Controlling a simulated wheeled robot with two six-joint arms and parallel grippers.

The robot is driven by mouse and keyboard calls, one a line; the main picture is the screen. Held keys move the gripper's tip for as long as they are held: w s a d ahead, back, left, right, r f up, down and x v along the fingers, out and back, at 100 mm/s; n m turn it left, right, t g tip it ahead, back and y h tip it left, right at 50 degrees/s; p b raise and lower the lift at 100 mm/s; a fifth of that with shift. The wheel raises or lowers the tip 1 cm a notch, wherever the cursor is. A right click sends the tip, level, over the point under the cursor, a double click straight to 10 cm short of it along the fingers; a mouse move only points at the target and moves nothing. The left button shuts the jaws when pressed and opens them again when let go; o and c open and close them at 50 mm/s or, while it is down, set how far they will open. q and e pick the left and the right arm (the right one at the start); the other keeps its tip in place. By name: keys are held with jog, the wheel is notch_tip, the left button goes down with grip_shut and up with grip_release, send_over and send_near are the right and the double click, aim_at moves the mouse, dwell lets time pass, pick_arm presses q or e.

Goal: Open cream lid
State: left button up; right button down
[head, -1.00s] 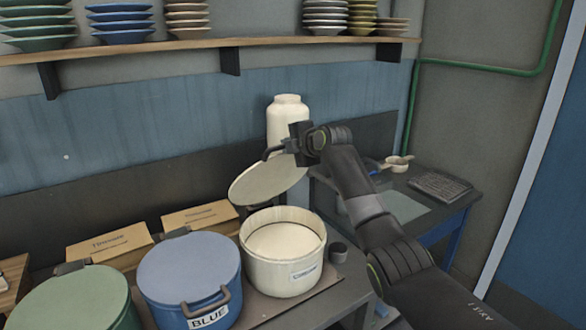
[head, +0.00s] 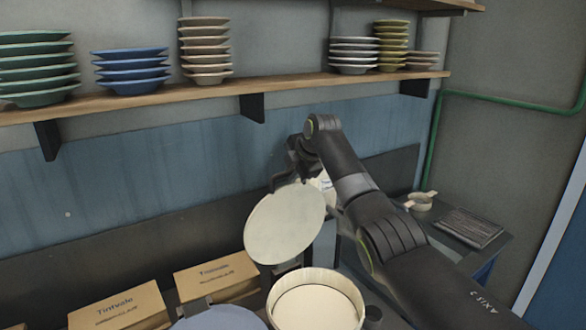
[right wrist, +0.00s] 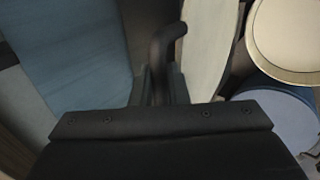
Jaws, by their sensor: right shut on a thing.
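The cream lid (head: 285,226) is tilted steeply up above the back of the cream pot (head: 316,300), whose round opening shows cream contents. The pot's lower front is cut off by the frame. My right gripper (head: 292,178) is at the lid's upper edge, shut on its dark handle. In the right wrist view the dark handle (right wrist: 163,52) rises beside the pale lid (right wrist: 207,42), with the open pot (right wrist: 287,38) to the right. The gripper's fingertips are not clear there. My left gripper is not in view.
A blue lid (head: 220,319) is left of the pot. Two cardboard boxes, one left (head: 118,306) and one right (head: 216,277), stand behind. A shelf (head: 250,87) with stacked plates runs above my right gripper. A side table (head: 470,232) is at the right.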

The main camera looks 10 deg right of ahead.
jog(key=shift+s+a+f, duration=0.1)
jog(key=shift+s+f, duration=0.1)
jog(key=shift+f, duration=0.45)
jog(key=c, duration=1.5)
grip_release()
jog(key=shift+o, duration=0.2)
jog(key=shift+s, duration=0.1)
jog(key=w+b+v, duration=0.1)
jog(key=b+v, duration=0.8)
jog(key=v, duration=0.9)
jog(key=shift+s+r, duration=0.2)
jog(key=shift+r, duration=0.35)
jog(key=shift+w, duration=0.1)
jog(key=shift+f, duration=0.1)
